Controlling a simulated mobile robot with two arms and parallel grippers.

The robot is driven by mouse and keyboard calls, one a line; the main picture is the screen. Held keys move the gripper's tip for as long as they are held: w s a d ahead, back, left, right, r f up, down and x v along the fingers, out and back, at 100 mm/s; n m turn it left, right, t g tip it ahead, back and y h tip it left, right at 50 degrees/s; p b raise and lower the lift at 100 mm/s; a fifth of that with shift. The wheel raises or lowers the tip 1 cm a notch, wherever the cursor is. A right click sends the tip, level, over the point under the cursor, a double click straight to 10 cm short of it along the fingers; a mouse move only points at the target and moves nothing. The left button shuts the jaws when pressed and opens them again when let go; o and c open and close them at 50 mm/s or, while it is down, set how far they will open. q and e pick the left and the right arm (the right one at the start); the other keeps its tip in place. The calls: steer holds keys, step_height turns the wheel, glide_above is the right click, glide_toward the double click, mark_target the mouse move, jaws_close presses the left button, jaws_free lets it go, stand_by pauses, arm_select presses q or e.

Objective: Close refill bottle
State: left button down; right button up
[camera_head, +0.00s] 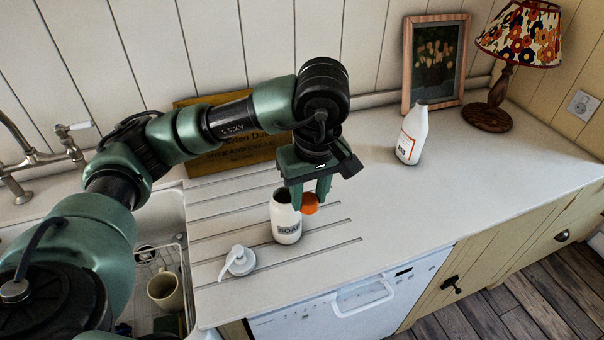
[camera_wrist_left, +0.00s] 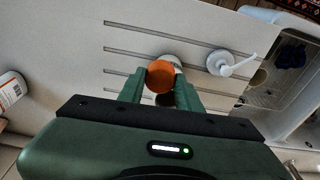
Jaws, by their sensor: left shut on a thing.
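My left gripper (camera_head: 309,196) is shut on an orange cap (camera_head: 310,204); the cap also shows between the fingers in the left wrist view (camera_wrist_left: 160,76). The gripper points down, right beside the white soap bottle (camera_head: 286,222), which stands upright on the counter; its top is partly hidden by a finger, so I cannot tell whether they touch. The refill bottle (camera_head: 411,136), white with an orange-edged label, stands upright further right with no orange cap on its neck. It is cut off at the left in the left wrist view (camera_wrist_left: 11,92). My right gripper is out of view.
A white pump head (camera_head: 239,262) lies on the counter left of the soap bottle. The sink with a mug (camera_head: 165,290) is at the left. A wooden sign (camera_head: 228,150), picture frame (camera_head: 433,62) and lamp (camera_head: 497,85) stand at the back. The right front counter is clear.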

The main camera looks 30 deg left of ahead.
arm_select(q)
steer(key=s+d+m, duration=0.1)
steer(key=m, duration=0.2)
steer(key=s+m+h, duration=0.1)
steer(key=m, duration=0.3)
steer(key=s+d+m, duration=0.1)
steer(key=m, duration=0.2)
steer(key=shift+d+f+t, duration=0.3)
steer(key=shift+f, duration=0.05)
